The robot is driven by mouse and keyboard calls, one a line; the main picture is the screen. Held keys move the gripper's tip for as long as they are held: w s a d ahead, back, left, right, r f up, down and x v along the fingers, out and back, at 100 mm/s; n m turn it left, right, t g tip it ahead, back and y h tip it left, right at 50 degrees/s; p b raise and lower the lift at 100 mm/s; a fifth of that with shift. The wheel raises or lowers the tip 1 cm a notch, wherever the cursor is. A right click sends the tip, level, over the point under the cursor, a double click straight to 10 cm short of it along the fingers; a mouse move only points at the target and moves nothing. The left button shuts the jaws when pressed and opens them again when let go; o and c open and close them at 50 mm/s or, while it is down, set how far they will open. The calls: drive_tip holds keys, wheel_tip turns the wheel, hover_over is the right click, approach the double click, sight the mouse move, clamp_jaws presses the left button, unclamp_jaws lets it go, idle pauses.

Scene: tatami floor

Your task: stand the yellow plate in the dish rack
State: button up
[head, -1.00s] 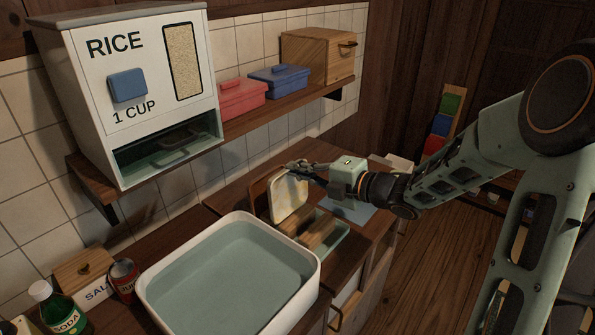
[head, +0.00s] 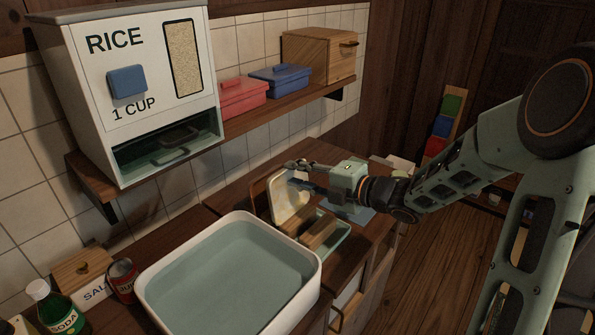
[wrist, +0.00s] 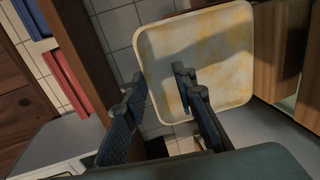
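The yellow plate (head: 286,207), pale and square with rounded corners, stands nearly upright in the dish rack (head: 319,233). The rack has wooden parts and a blue-green tray. In the wrist view, the plate (wrist: 205,50) appears large, with wooden rack parts (wrist: 278,50) to its right. My gripper (head: 293,174) is at the plate's upper edge. Its fingers (wrist: 160,80) are spread apart, one in front of the plate's face and the other out past its edge. Whether a finger still touches the plate cannot be told. The plate's lower edge is partly hidden.
A white basin (head: 230,280) stands just left of the rack. A rice dispenser (head: 140,90) and a shelf with red (head: 240,97) and blue (head: 280,80) boxes are behind. A soda bottle (head: 57,310) and a can (head: 122,281) stand at lower left.

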drive_tip(key=shift+o, duration=0.4)
drive_tip(key=shift+w, duration=0.1)
drive_tip(key=shift+d, duration=0.1)
drive_tip(key=shift+d+r, duration=0.1)
drive_tip(key=shift+d, duration=0.15)
drive_tip(key=v, duration=1.1)
drive_tip(key=shift+s, duration=0.3)
drive_tip(key=shift+d, duration=0.1)
